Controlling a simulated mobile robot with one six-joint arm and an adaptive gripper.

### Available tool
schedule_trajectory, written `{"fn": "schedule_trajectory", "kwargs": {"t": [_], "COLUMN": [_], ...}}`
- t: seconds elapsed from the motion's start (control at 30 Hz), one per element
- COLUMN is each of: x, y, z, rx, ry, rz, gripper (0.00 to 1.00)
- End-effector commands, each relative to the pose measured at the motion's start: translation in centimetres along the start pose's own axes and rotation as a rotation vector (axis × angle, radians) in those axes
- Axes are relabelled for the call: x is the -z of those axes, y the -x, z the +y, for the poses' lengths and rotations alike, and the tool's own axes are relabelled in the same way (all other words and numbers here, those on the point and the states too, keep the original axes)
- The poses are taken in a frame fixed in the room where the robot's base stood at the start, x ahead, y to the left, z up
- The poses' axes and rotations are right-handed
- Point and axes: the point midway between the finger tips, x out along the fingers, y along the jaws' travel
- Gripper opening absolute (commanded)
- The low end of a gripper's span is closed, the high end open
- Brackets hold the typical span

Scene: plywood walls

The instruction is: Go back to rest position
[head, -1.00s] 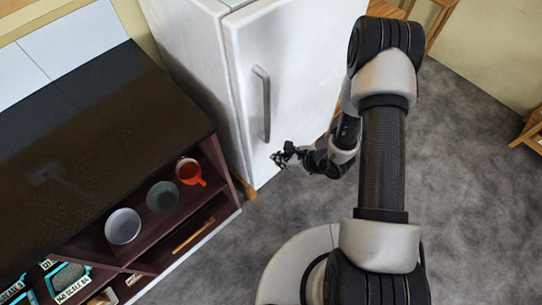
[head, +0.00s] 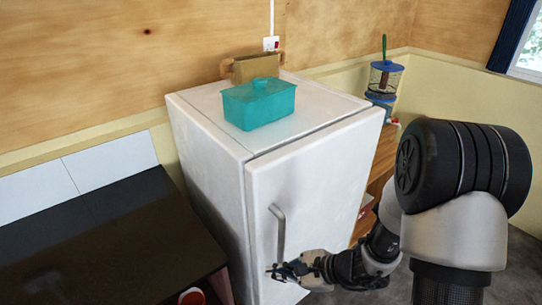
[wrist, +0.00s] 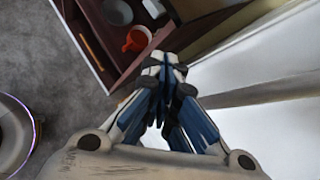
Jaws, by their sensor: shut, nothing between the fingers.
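My gripper (head: 287,270) is in front of the white fridge door in the head view, close to the lower end of the door's grey handle (head: 279,234). I cannot tell whether it touches the door. In the wrist view my gripper (wrist: 166,62) has its fingers together with nothing between them. It points toward the dark shelf (wrist: 100,40), which holds an orange-red mug (wrist: 137,40). My arm comes in from the right of the head view.
The white fridge (head: 210,145) has its door shut. A teal lidded box (head: 259,104) and a wooden item (head: 257,68) sit on top. A dark counter (head: 100,245) stands at the left. A blue-lidded container (head: 385,76) stands behind the fridge at right.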

Motion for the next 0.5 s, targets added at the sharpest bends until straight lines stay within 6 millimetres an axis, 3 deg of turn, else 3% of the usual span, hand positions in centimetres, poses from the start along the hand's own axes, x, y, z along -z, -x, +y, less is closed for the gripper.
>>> {"fn": "schedule_trajectory", "kwargs": {"t": [0.03,0.2,0.33,0.5], "x": [-2.6,-8.5,-11.1,-12.4], "y": [1.4,5.8,9.4,14.4], "z": [-0.1,2.0,4.3,7.1], "rx": [-0.028,-0.156,-0.257,-0.384], "ry": [0.113,0.464,0.726,1.051], "rz": [-0.012,-0.011,0.034,0.154], "gripper": [0.00,0.00,0.00,0.00]}}
